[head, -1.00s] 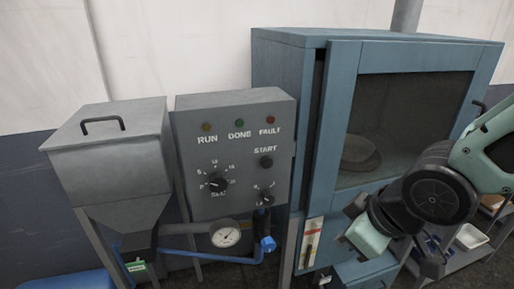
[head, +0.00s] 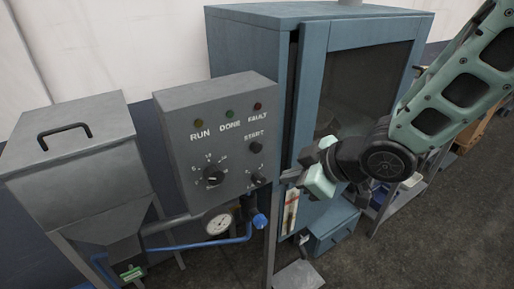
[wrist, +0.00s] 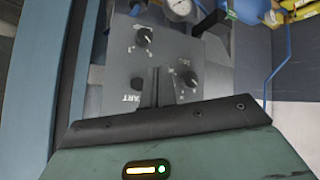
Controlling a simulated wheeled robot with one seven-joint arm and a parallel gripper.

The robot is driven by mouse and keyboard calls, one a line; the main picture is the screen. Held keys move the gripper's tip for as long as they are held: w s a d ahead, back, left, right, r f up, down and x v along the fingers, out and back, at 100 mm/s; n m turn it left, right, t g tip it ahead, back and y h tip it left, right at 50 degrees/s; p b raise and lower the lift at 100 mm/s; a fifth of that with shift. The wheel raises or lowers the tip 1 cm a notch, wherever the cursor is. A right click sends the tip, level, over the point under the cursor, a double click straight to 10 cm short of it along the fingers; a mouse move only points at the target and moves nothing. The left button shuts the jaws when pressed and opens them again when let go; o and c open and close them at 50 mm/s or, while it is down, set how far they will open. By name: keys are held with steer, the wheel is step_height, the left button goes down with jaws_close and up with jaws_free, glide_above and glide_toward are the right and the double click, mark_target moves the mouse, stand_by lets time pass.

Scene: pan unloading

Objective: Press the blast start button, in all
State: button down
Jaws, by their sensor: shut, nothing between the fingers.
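The grey control panel (head: 215,150) has a dark round start button (head: 255,146) under the START label, on its right side. The button also shows in the wrist view (wrist: 137,83), just left of my finger ends. My gripper (head: 286,176) is shut and empty. In the head view it is right of the panel and a little lower than the button, its fingers pointing left. In the wrist view my gripper (wrist: 157,80) has its fingers together, in front of the panel face. I cannot tell the gap between fingertips and panel.
A larger dial (head: 213,175) and a smaller knob (head: 258,178) sit on the same panel. RUN, DONE and FAULT lamps line its top. The blue cabinet (head: 255,45) stands behind my arm. A gauge (head: 219,224) and blue pipe (head: 200,243) are below the panel.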

mark_target(256, 147)
steer(key=w+a+p, duration=0.1)
steer(key=w+a, duration=0.3)
steer(key=w, duration=0.3)
steer(key=shift+a+p, duration=0.35)
steer(key=shift+a, duration=0.05)
steer(key=shift+w, duration=0.1)
stand_by(1.7)
steer(key=shift+w+a, duration=0.25)
steer(key=shift+w, duration=0.1)
